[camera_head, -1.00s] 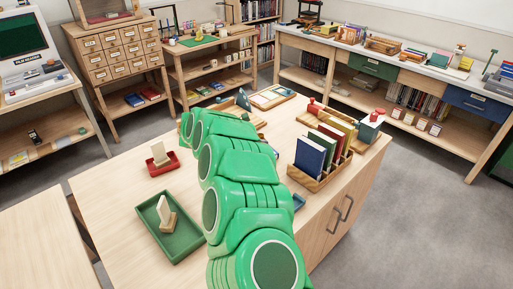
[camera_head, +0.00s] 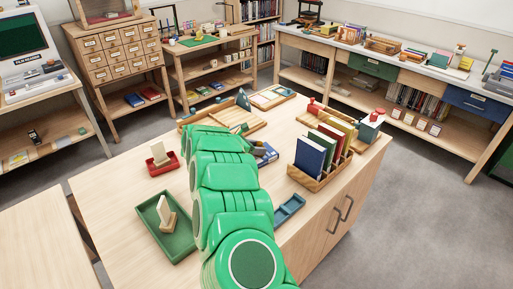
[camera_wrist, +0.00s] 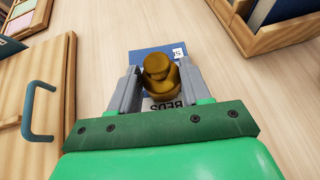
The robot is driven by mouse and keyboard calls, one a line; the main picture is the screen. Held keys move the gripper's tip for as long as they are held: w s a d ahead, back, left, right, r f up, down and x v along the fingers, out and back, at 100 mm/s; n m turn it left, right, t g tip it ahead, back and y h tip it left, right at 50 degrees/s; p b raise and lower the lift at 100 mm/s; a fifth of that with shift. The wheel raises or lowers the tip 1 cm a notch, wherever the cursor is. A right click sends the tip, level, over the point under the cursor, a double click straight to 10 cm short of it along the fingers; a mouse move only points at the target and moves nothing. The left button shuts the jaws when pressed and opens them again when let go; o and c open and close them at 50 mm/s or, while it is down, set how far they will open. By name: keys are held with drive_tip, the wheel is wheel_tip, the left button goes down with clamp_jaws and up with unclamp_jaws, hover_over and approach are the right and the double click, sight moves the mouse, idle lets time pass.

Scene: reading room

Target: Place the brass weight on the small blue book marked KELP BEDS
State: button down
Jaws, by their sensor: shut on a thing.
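The brass weight (camera_wrist: 160,75) is between the grey fingers of my gripper (camera_wrist: 160,82) in the wrist view, and the gripper is shut on it. Under it lies the small blue book (camera_wrist: 142,57), flat on the table, with white label patches; the letters "BEDS" show near the gripper. The weight is over the book's middle in this view; I cannot tell whether it touches the cover. In the head view the blue book (camera_head: 267,155) shows just right of my green arm, which hides most of the gripper and the weight.
A wooden rack of upright books (camera_head: 322,172) stands right of the book. A wooden tray with a teal handle (camera_wrist: 38,112) lies left in the wrist view. A blue tray (camera_head: 289,209), a green tray (camera_head: 180,243) and a red tray (camera_head: 164,168) are on the same table.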

idle(0.3)
drive_tip(key=c, duration=0.5)
unclamp_jaws()
drive_tip(key=shift+f, duration=0.1)
drive_tip(key=shift+a+r, duration=0.1)
drive_tip(key=shift+r, duration=0.1)
drive_tip(key=v, duration=1.1)
drive_tip(key=shift+s+a+r, duration=0.2)
drive_tip(key=shift+s+a, duration=0.05)
drive_tip(key=shift+s, duration=0.05)
